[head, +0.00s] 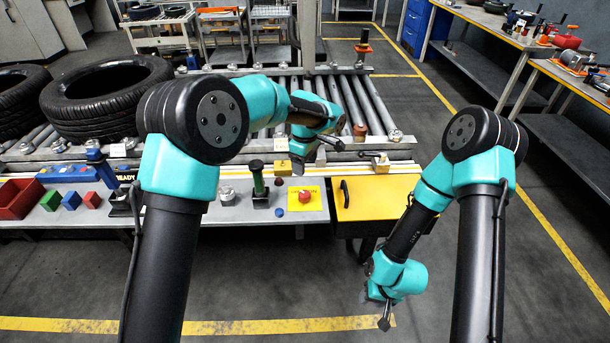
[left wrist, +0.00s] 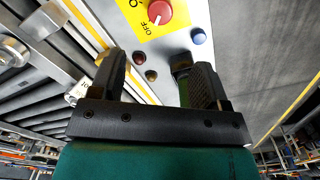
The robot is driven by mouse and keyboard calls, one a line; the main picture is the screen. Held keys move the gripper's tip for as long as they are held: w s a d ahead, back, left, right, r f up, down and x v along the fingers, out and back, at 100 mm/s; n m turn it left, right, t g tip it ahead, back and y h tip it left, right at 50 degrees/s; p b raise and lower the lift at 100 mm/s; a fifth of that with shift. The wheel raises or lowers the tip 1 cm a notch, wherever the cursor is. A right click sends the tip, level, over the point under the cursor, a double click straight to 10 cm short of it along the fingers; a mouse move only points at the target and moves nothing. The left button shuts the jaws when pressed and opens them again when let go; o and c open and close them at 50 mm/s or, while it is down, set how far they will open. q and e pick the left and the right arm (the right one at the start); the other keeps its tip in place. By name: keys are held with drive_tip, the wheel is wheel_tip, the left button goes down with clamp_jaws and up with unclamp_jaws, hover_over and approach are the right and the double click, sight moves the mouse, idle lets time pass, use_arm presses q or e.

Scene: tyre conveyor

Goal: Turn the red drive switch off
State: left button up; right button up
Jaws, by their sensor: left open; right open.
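The red drive switch (head: 305,196) is a round red knob on a yellow plate on the grey console front. In the left wrist view the knob (left wrist: 159,12) is at the top edge, with a white mark and the word OFF beside it. My left gripper (head: 315,155) is open, above and behind the switch, over the console's back edge. In the left wrist view its fingers (left wrist: 158,78) are spread and apart from the knob. My right gripper (head: 376,310) hangs open and empty over the floor, right of the console.
A green-handled lever (head: 258,180) stands left of the switch; its green part shows by the finger in the left wrist view. A blue button (left wrist: 198,36) is near the knob. A yellow drawer box (head: 380,197) is on the right. Tyres (head: 100,95) lie on the rollers.

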use_arm(q)
wheel_tip(320, 180, up, 4)
drive_tip(key=shift+f, duration=0.2)
idle(0.3)
